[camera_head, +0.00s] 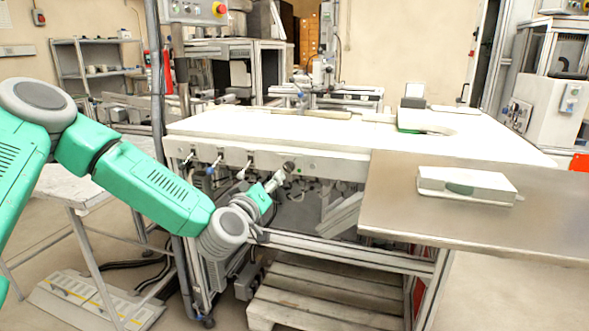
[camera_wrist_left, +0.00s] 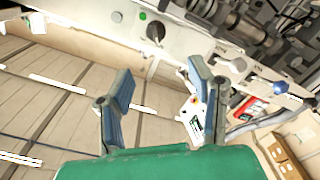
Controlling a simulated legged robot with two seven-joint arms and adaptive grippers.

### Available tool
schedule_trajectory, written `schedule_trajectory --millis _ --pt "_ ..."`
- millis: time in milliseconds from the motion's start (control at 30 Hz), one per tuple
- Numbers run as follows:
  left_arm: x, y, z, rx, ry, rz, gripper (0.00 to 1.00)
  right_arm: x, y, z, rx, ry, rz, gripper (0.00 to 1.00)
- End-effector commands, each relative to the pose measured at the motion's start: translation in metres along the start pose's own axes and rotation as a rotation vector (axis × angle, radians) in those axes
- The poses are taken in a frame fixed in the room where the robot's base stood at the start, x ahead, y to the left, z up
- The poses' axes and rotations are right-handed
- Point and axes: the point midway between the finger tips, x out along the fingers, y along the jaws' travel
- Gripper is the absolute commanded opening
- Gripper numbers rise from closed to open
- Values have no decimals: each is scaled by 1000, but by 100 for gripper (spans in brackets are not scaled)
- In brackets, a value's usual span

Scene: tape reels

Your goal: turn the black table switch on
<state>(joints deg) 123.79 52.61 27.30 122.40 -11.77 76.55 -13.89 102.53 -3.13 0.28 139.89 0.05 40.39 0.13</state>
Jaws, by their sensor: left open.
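The black table switch (camera_wrist_left: 156,32) is a dark round knob on the white front panel of the table, beside a small green dot, in the left wrist view. In the head view the switch (camera_head: 289,166) shows small on the table's front edge. My left gripper (camera_head: 277,181) is just in front of and slightly below the switch. In the left wrist view my left gripper (camera_wrist_left: 160,82) is open, with its two blue-grey fingers apart and nothing between them. The switch lies beyond the fingertips, apart from them. My right gripper is in neither view.
The white table (camera_head: 330,131) has several other knobs and levers along its front edge, left of the switch. A metal plate (camera_head: 405,215) juts out at the right with a white box (camera_head: 466,184) on it. A wooden pallet (camera_head: 325,298) lies below.

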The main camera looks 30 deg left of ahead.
Motion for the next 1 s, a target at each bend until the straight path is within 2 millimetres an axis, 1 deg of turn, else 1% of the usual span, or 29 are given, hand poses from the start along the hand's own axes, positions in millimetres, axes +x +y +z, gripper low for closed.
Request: schedule_trajectory --millis 33,100,300,500,600,700,933,967,1000 --pt "11 0 2 4 2 -1 48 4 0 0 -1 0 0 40" --pt "26 3 3 6 2 1 48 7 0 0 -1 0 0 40" --pt "67 8 4 12 2 2 48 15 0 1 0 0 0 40" --pt "96 7 4 9 0 1 48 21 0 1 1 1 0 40" --pt "104 4 3 6 -2 0 48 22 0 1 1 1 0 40" --pt "107 4 3 5 -3 0 48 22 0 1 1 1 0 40" --pt "108 5 3 6 -3 1 48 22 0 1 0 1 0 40" --pt "108 6 3 7 -3 1 45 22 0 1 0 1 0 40" --pt "107 7 3 8 -2 2 31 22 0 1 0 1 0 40"
